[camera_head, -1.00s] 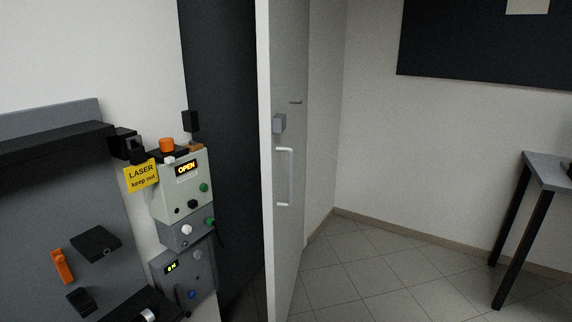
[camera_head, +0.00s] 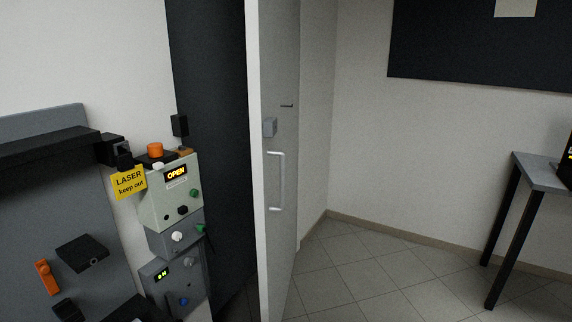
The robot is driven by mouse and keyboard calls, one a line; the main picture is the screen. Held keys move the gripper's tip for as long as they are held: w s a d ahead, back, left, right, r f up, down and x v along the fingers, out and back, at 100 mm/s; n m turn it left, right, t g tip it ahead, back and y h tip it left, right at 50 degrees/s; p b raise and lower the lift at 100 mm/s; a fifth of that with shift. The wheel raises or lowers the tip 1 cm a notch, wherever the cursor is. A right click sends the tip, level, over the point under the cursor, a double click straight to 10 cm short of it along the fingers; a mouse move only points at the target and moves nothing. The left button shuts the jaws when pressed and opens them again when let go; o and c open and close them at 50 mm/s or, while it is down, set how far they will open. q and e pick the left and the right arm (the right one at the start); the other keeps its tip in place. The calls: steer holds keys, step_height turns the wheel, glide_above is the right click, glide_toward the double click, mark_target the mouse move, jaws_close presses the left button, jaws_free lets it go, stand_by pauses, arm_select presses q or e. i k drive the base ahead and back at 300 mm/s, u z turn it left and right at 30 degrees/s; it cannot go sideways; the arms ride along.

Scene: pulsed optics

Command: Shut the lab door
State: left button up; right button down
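The lab door (camera_head: 279,240) is a grey panel with a pale edge, standing open into the room at the middle of the head view. Its light D-shaped handle (camera_head: 279,182) sits on the face toward the right, with a small grey block (camera_head: 270,127) above it. The dark doorway (camera_head: 208,80) shows to the left of the door. Neither of my grippers is in view, and nothing is seen touching the door.
A control box (camera_head: 170,196) reading "OPEN" and a yellow laser sign (camera_head: 129,183) are left of the doorway. Grey optics equipment (camera_head: 40,220) fills the lower left. A table (camera_head: 540,172) stands at the right. Tiled floor (camera_head: 370,275) right of the door is clear.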

mark_target(273, 27)
steer(key=z, duration=0.3)
steer(key=i, duration=0.85)
steer(key=u, duration=0.5)
steer(key=i, duration=0.55)
steer(key=u, duration=0.5)
